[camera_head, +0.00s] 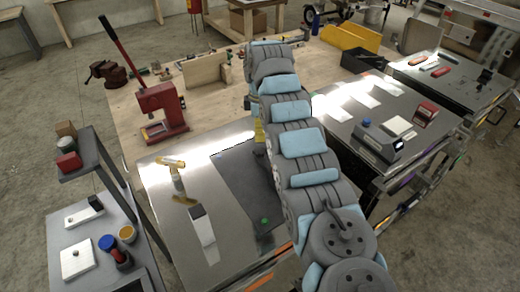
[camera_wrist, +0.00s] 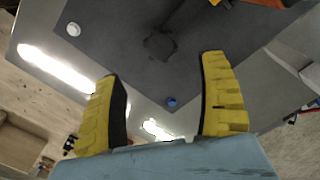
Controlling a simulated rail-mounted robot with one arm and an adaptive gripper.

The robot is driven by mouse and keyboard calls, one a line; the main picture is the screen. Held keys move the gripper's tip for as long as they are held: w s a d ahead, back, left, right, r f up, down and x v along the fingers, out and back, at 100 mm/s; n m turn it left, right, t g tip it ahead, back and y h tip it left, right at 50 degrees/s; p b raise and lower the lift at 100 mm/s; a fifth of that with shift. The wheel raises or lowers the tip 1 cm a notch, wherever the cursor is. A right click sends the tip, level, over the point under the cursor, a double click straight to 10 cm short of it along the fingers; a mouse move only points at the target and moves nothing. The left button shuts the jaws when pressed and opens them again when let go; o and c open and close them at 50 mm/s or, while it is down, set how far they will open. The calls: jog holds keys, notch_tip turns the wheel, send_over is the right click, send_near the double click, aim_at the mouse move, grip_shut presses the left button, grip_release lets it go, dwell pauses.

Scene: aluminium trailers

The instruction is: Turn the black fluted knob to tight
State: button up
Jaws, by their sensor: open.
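A dark, roughly round shape (camera_wrist: 159,45) lies on a dark grey panel (camera_wrist: 115,48) in the wrist view, ahead of and between my fingers. It may be the black fluted knob, but it is dim, and I cannot make out flutes or any tight mark. A dark strip runs from it to the top edge. My gripper (camera_wrist: 162,68) is open and empty, its yellow fingers wide apart and apparently clear of the panel. In the head view the dark panel (camera_head: 240,172) shows left of my arm, which hides part of it; I cannot pick out the knob there.
A small blue knob (camera_wrist: 171,102) and a white round piece (camera_wrist: 73,29) sit near the panel's edges. In the head view, a yellow-handled tool (camera_head: 178,180) lies left of the panel, a red press (camera_head: 160,110) stands behind, and a cart (camera_head: 90,225) stands at left.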

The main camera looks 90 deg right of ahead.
aim_at(260, 150)
notch_tip(260, 150, down, 10)
jog(key=shift+r+p, duration=0.15)
jog(key=shift+p, duration=0.6)
jog(key=shift+c, duration=0.3)
jog(key=c, duration=1.2)
